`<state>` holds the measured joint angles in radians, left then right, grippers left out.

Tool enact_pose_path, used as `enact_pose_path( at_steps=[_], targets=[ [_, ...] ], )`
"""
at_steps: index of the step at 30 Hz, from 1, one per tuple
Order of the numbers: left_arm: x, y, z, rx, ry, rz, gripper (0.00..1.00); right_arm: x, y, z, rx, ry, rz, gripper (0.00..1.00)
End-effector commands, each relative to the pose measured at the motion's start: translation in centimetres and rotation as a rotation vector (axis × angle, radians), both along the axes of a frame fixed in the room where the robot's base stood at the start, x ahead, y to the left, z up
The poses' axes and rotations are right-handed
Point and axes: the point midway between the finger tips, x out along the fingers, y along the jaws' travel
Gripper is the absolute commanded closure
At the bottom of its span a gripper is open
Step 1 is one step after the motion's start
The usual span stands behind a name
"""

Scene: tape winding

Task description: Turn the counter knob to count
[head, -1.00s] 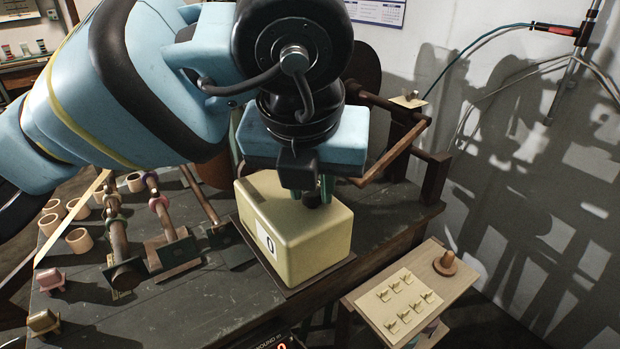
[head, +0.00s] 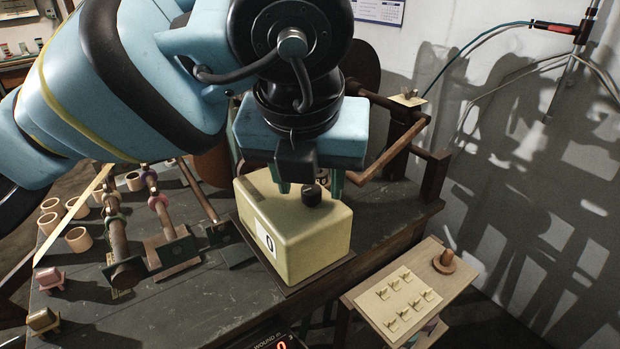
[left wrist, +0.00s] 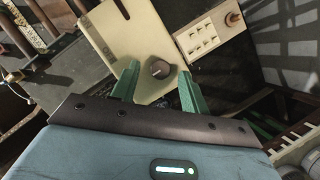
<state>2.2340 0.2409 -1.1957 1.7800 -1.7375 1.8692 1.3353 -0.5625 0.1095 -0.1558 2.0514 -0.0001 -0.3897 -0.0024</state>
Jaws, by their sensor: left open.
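In the left wrist view the left gripper's fingers (left wrist: 156,84) are open, one on each side of the knob, with gaps between. My right gripper is not in view.
A wooden frame with a crank arm (head: 385,150) stands behind the box. A side board (head: 380,285) with small hooks and a wooden peg (head: 445,262) lies at right.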

Motion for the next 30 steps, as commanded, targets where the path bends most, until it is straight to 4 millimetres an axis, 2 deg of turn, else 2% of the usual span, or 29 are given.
enact_pose_path(
  at_steps=[9,13,18,30],
  targets=[
    [-1.9,0.2,4.7,-0.001,-0.004,0.001,0.55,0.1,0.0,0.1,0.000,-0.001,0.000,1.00],
    [-2.4,0.3,5.9,-0.001,-0.003,0.001,0.55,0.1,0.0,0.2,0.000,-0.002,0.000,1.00],
    [-2.7,0.4,6.5,0.000,-0.001,0.000,0.55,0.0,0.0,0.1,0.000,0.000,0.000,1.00],
    [-2.7,0.3,6.5,0.000,-0.001,0.000,0.55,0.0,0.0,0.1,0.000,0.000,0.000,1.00]
  ],
)
